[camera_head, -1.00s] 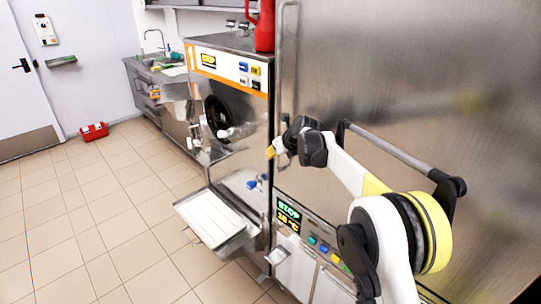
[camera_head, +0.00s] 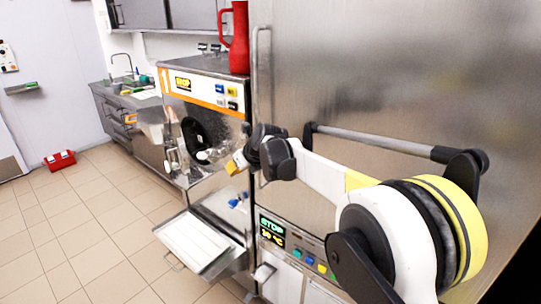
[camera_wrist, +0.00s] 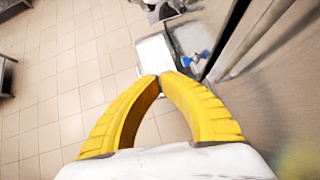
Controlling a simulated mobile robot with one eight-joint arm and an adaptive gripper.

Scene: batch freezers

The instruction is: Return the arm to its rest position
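My arm reaches from the lower right of the head view in front of the steel cabinet. My gripper (camera_head: 236,163) is at its end, with yellow fingers, near the front of the batch freezer (camera_head: 205,88). In the wrist view the two yellow fingertips (camera_wrist: 162,77) meet, and nothing shows between them. The fingers are shut and empty. They appear above the floor and the freezer's white tray (camera_wrist: 156,56).
The large steel cabinet (camera_head: 400,60) with a bar handle stands close beside my arm. A red jug (camera_head: 238,40) is on the freezer. The white tray (camera_head: 195,240) juts out below. A red box (camera_head: 60,160) lies on the floor. Open tiled floor is at left.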

